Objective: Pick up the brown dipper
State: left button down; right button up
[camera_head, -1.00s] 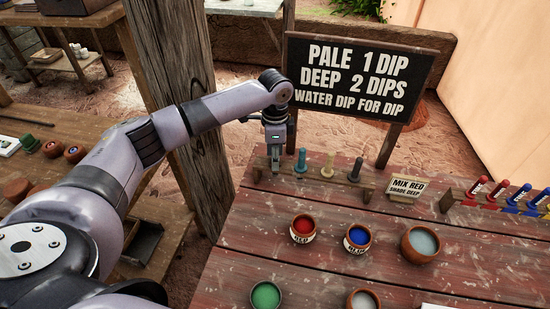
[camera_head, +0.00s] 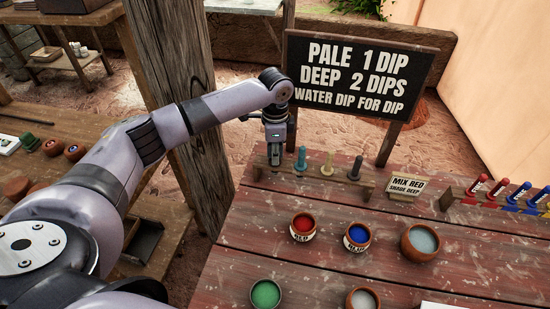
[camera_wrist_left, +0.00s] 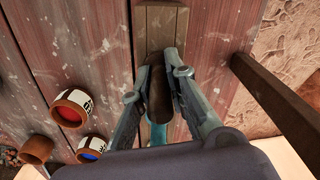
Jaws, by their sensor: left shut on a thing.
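The brown dipper (camera_wrist_left: 159,95) shows in the left wrist view as a dark brown rod between the fingers, above the wooden dipper rack (camera_wrist_left: 155,20). My left gripper (camera_head: 275,158) is at the left end of that rack in the head view, pointing down. It is shut on the brown dipper, and the gripper mostly hides the dipper in the head view. A teal dipper (camera_head: 301,158), a tan dipper (camera_head: 327,168) and a dark grey dipper (camera_head: 355,168) stand upright in the rack to its right. My right gripper is not in view.
A red pot (camera_head: 303,227), a blue pot (camera_head: 357,237), a green pot (camera_head: 265,294) and pots of pale liquid (camera_head: 422,242) stand on the table. A "MIX RED" card (camera_head: 408,186) is right of the rack. A black sign (camera_head: 358,78) and a wooden post (camera_head: 178,90) rise behind and left.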

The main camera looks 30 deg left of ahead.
pick_arm(q)
jog(key=shift+r, duration=0.1)
notch_tip(320, 180, up, 20)
jog(key=b, duration=0.1)
dwell(0.6)
jog(key=shift+p, duration=0.8)
